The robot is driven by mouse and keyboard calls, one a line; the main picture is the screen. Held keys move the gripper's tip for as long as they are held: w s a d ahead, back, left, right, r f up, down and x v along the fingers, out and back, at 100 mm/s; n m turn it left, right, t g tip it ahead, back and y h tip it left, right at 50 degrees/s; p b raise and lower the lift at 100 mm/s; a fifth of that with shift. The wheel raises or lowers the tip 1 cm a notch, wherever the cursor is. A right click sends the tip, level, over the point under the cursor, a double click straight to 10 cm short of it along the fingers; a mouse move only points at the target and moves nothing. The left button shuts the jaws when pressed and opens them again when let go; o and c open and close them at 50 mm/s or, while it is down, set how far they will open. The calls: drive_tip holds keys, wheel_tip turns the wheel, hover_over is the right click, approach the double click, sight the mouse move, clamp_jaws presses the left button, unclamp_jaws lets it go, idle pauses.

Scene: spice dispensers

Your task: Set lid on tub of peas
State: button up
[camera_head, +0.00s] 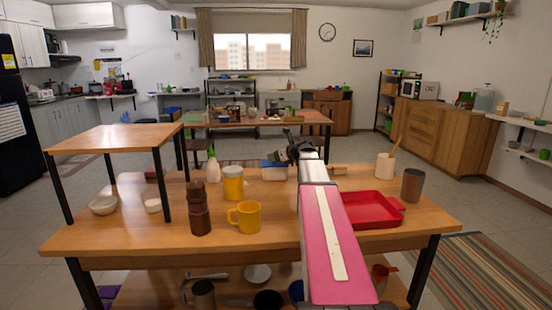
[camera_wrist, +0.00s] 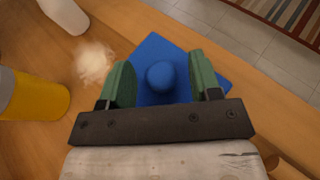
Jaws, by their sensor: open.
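A blue square lid (camera_wrist: 181,54) with a round knob (camera_wrist: 161,76) lies below my gripper (camera_wrist: 161,88) in the wrist view. The gripper's green fingers are open, one on each side of the knob, with gaps between. In the head view my gripper (camera_head: 287,152) is over the far part of the table, above a pale tub (camera_head: 274,174) with blue at its top (camera_head: 267,163). The lid appears to sit on this tub, though the arm partly covers it and I cannot tell how squarely it rests. No peas are visible.
A yellow-and-white shaker (camera_head: 233,184) and a white bottle (camera_head: 213,168) stand left of the tub. A yellow mug (camera_head: 244,217), a dark brown mill (camera_head: 199,210) and a red tray (camera_head: 372,208) are nearer. A raised wooden stand (camera_head: 115,138) occupies the left.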

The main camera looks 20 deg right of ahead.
drive_tip(key=v, duration=1.2)
